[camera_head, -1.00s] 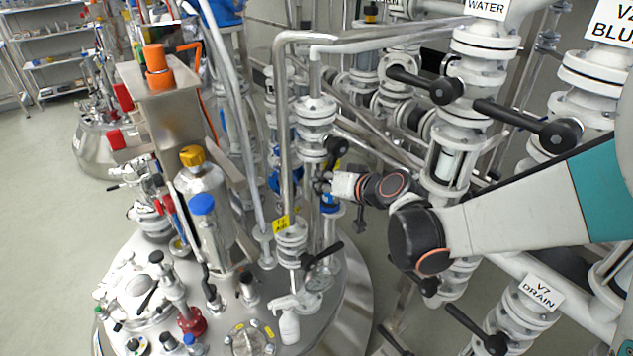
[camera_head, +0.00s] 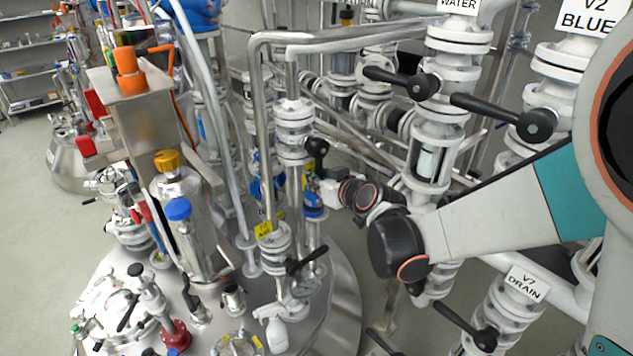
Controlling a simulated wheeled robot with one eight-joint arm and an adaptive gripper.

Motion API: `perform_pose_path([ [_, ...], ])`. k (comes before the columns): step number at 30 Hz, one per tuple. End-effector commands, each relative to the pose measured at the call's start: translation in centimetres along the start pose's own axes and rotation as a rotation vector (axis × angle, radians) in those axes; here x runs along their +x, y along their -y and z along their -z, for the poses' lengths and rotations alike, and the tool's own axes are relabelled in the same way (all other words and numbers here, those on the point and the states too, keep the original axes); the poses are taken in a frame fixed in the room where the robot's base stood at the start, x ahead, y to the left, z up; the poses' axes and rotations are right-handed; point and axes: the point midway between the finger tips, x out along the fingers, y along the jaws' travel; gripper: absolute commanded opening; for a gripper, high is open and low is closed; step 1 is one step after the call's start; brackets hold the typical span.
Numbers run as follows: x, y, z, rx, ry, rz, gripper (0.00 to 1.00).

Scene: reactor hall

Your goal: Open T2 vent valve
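No label reading T2 vent is legible, so I cannot tell for certain which valve it is. A black valve handle (camera_head: 317,147) sits on the flanged vertical pipe (camera_head: 294,130) above the steel vessel, close to my gripper. Lower down, another black lever (camera_head: 306,260) is on a white flanged valve (camera_head: 276,248) with a small yellow tag (camera_head: 264,228), whose text is too small to read. My gripper (camera_head: 312,186) is beside the vertical pipe, just below the upper black handle. Its fingers are small and dark against the pipework; contact and opening cannot be made out.
Black-levered valves (camera_head: 415,86) and (camera_head: 535,124) stand at the upper right, and a valve labelled V7 DRAIN (camera_head: 485,338) at the lower right. Open floor (camera_head: 30,230) lies left.

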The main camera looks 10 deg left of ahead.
Motion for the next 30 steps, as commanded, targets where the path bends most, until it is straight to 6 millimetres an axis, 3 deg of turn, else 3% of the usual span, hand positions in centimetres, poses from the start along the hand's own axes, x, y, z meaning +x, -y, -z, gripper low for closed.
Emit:
perform_pose_path([
  [9,0.0,-0.1,-0.1,-0.002,0.001,-0.002,0.00],
  [10,0.0,-0.1,-0.1,-0.002,0.001,-0.002,0.22],
  [12,0.0,-0.1,-0.1,-0.002,0.000,-0.002,0.38],
  [23,-0.1,-0.1,0.0,0.000,0.000,-0.001,0.39],
  [30,-2.4,-0.2,0.0,0.001,0.000,-0.003,0.39],
])
